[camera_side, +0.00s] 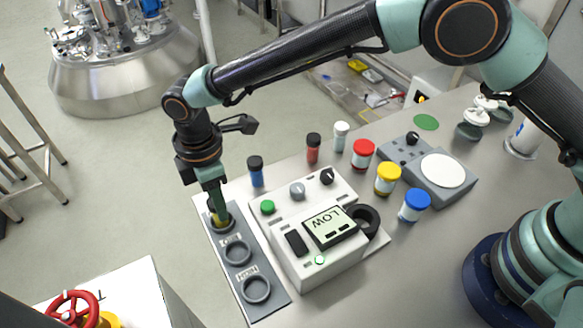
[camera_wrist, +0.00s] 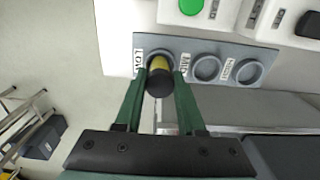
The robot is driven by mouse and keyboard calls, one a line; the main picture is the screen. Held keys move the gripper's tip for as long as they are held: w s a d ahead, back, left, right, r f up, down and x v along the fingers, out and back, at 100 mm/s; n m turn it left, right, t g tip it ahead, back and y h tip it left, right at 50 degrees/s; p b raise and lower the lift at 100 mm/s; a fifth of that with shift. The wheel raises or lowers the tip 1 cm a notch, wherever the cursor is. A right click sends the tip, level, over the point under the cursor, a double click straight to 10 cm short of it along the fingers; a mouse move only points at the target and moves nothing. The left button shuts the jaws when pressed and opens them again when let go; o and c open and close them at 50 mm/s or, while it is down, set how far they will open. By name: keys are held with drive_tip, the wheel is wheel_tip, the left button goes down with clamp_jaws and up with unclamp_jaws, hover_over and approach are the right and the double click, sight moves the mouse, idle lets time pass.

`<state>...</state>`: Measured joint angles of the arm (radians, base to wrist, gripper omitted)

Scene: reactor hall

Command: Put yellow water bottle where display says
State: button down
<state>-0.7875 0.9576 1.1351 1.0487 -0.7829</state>
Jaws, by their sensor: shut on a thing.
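The yellow water bottle (camera_wrist: 159,66) with a black cap is between the fingers of my gripper (camera_wrist: 159,92) in the wrist view. Its lower end is at or in the ring labelled LOW on the grey holder strip (camera_wrist: 228,47). In the side view my gripper (camera_side: 216,206) points down over the far ring, and the bottle (camera_side: 214,216) is mostly hidden by the fingers. The strip also has a middle ring (camera_side: 237,252), its label partly hidden, and a ring labelled HIGH (camera_side: 256,289); both are empty.
The white device (camera_side: 310,270) stands right beside the strip. Blue (camera_side: 256,171), red (camera_side: 313,149) and white-capped (camera_side: 341,136) vials stand behind it. Red, yellow and blue-lidded jars (camera_side: 387,180) stand to the right, near a grey scale (camera_side: 430,168). The strip lies near the table's left edge.

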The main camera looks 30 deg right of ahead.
unclamp_jaws()
idle(0.5)
drive_tip(key=shift+r, duration=3.45)
